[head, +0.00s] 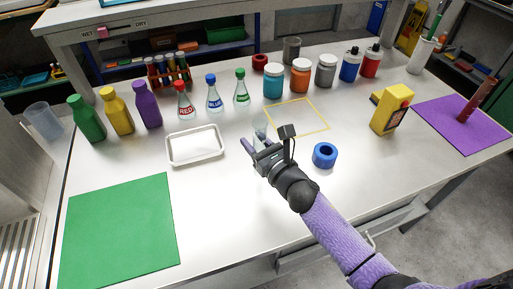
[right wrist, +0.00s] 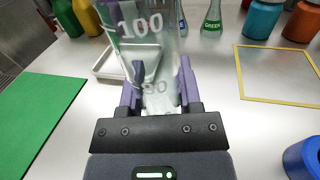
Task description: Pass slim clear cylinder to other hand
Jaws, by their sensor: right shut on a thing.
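The slim clear cylinder (right wrist: 146,50) is see-through with white "100" and "50" markings. My right gripper (right wrist: 158,90) is shut on it, with a purple finger on each side. In the head view the cylinder (head: 260,130) is faint and roughly upright at the fingertips of my right gripper (head: 257,145). It is over the middle of the table, just right of the white tray. Whether its base touches the table cannot be told. My left gripper is not in the head view.
A white tray (head: 168,152) and green mat (head: 120,235) lie left. A yellow square outline (head: 318,115) and blue ring (head: 324,155) lie right. Bottles, flasks and jars line the back. A yellow device (head: 390,108) stands near the purple mat (head: 480,140). The front middle is clear.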

